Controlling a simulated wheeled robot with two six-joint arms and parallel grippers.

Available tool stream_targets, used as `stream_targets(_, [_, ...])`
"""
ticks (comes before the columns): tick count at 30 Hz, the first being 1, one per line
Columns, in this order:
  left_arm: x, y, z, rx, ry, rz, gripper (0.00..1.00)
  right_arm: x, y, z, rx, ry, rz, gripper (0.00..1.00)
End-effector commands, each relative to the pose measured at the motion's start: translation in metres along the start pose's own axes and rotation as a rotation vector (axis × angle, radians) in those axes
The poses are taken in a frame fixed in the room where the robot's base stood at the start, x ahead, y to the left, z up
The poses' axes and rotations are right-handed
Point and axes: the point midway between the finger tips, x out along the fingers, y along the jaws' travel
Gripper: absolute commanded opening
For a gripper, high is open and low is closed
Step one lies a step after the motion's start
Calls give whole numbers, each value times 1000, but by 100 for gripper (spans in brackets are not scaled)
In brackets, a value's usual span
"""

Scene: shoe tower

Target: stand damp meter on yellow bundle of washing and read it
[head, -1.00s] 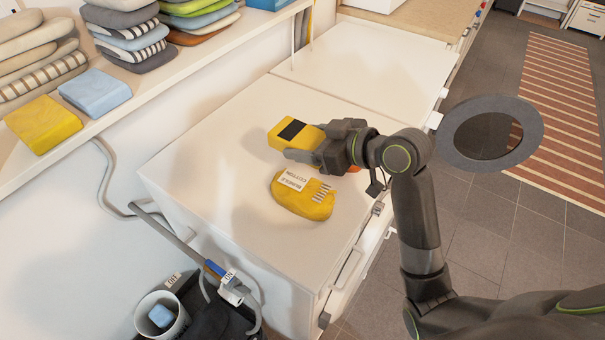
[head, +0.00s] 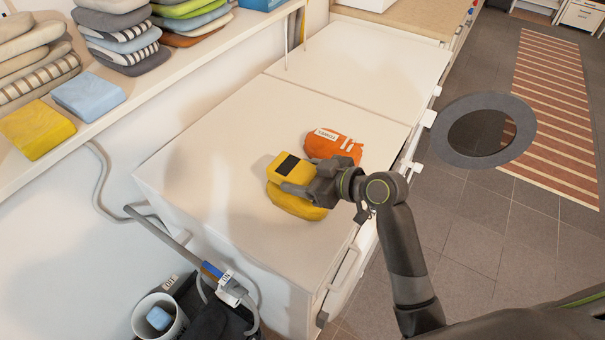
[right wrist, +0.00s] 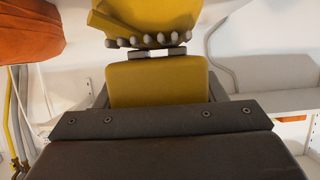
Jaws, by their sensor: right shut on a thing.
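My right gripper (head: 307,188) is shut on the damp meter (head: 287,170), a yellow block with a dark screen. The meter is at the yellow bundle (head: 298,207), covering its upper part in the head view; the bundle's label is hidden. In the right wrist view the meter (right wrist: 160,84) has a grey end piece close to the yellow bundle (right wrist: 160,14) and its row of grey bumps. I cannot tell whether the meter rests on the bundle or hovers just above it. My left gripper is not in view.
An orange bundle (head: 340,150) with a white label lies just behind the yellow one on the white machine top (head: 215,150). Folded stacks and yellow and blue blocks stand on the shelf (head: 100,135). A bucket (head: 160,318) is at lower left. The top's left side is clear.

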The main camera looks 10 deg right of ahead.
Motion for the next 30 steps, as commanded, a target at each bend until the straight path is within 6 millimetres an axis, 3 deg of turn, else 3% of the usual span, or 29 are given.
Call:
stream_targets(2, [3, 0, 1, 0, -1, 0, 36, 1, 0, 3, 0, 1, 0, 36])
stream_targets(3, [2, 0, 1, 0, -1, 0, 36, 1, 0, 3, 0, 0, 0, 66])
stream_targets(8, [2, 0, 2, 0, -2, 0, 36, 1, 0, 2, 0, 0, 0, 85])
stream_targets(20, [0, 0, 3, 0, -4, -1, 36, -4, 1, 0, -3, -1, 2, 85])
stream_targets(30, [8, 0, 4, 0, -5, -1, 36, -61, 1, 1, -7, -3, 2, 85])
